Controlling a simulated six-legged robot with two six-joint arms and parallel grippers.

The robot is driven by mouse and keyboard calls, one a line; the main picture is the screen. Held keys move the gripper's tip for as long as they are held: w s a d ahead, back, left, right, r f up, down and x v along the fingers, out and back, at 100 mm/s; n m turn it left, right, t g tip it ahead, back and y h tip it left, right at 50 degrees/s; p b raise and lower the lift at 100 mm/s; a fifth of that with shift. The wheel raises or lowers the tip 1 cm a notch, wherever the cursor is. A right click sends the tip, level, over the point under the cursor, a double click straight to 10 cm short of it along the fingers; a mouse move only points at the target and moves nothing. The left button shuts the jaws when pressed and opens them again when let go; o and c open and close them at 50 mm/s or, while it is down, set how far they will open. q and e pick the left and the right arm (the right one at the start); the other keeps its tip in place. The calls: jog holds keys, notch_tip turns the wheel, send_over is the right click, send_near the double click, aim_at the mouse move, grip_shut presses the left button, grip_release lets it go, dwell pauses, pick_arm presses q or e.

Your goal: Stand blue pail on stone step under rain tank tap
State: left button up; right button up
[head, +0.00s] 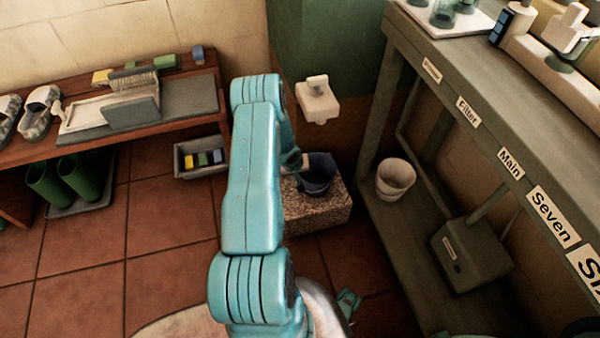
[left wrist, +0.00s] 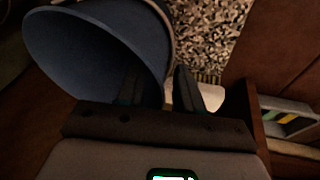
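The blue pail (head: 318,180) is at the top of the speckled stone step (head: 318,214), below the white tap (head: 317,86) on the green rain tank (head: 295,42). I cannot tell whether its base touches the step. My left gripper (head: 302,161) is at the pail's left side, partly hidden by my arm. In the left wrist view the pail (left wrist: 85,45) fills the upper left, mouth toward the camera. One finger is inside its rim and one outside, close together on the wall (left wrist: 163,88). The step (left wrist: 205,35) lies behind.
A white bucket (head: 395,179) stands on the lower shelf of the labelled bench (head: 480,160) at right. A grey tray (head: 201,157) with coloured blocks and green boots (head: 75,178) are at left, by a wooden bench (head: 150,125). Tiled floor in front is mostly clear.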

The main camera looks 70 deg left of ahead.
pick_arm(q)
jog(key=p+v, duration=0.6)
jog(key=v, duration=0.6)
jog(key=w+d+f+m+h, duration=0.15)
jog(key=w+d, duration=0.25)
jog(key=d, duration=0.4)
jog(key=w+d+m+h, duration=0.1)
jog(key=w+d+m, duration=0.1)
jog(key=w+d, duration=0.35)
jog(key=w+d+m+h, duration=0.2)
jog(key=d, duration=0.8)
jog(key=s+d+r+m+g+h, duration=0.1)
jog(key=s+d+m, duration=0.2)
jog(key=d, duration=0.8)
jog(key=s+d+m+g, duration=0.1)
jog(key=s+d+m, duration=0.3)
jog(key=d, duration=0.7)
jog(key=shift+s+d+r+g+h, duration=0.15)
jog(key=shift+d+r+g+h, duration=0.2)
jog(key=shift+d+r+g, duration=0.05)
